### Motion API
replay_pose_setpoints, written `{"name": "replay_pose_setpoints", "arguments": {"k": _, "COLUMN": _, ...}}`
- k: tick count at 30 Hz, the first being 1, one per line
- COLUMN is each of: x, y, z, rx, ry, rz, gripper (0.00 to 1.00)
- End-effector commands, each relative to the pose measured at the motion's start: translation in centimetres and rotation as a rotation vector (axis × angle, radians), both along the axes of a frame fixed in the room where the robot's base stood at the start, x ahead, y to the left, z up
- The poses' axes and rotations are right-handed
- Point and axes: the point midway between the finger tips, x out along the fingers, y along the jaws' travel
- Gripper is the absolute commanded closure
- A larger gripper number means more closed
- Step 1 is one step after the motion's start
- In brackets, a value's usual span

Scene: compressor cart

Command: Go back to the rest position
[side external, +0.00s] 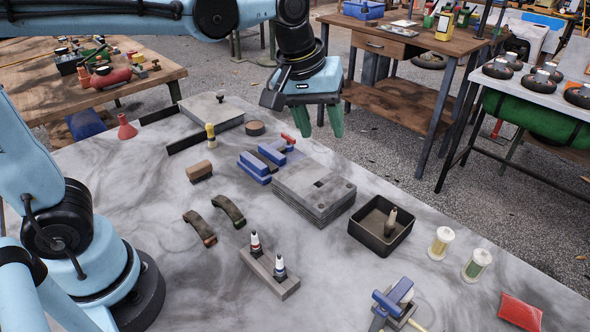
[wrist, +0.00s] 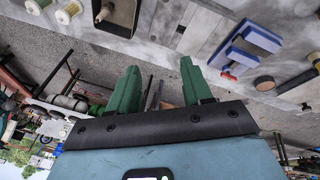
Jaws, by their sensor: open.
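My gripper (side external: 331,121) hangs at the end of my blue arm, above the far edge of the marbled table (side external: 130,190). Its green fingers point down and are apart, with nothing between them. In the wrist view the two fingers (wrist: 160,90) also stand apart and empty. The grey block stack (side external: 314,188) and the blue-jawed vise (side external: 265,163) lie below and nearer the camera, clear of the fingers. The vise also shows in the wrist view (wrist: 245,45).
A black tray (side external: 380,228) with a tool in it, two spools (side external: 440,243), a spark plug holder (side external: 268,272) and a red packet (side external: 520,312) occupy the table. A wooden workbench (side external: 420,40) stands behind. Open air surrounds my gripper.

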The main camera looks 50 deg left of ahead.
Motion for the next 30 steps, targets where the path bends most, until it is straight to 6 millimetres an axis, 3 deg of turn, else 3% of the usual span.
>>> {"name": "replay_pose_setpoints", "arguments": {"k": 6, "x": -4.2, "y": 4.3, "z": -1.6, "rx": 0.088, "ry": -0.14, "rz": -0.179, "gripper": 0.51}}
{"name": "replay_pose_setpoints", "arguments": {"k": 15, "x": -8.6, "y": 7.9, "z": -5.0, "rx": 0.245, "ry": -0.285, "rz": -0.381, "gripper": 0.51}}
{"name": "replay_pose_setpoints", "arguments": {"k": 30, "x": -9.5, "y": 8.6, "z": -6.0, "rx": 0.297, "ry": -0.318, "rz": -0.436, "gripper": 0.51}}
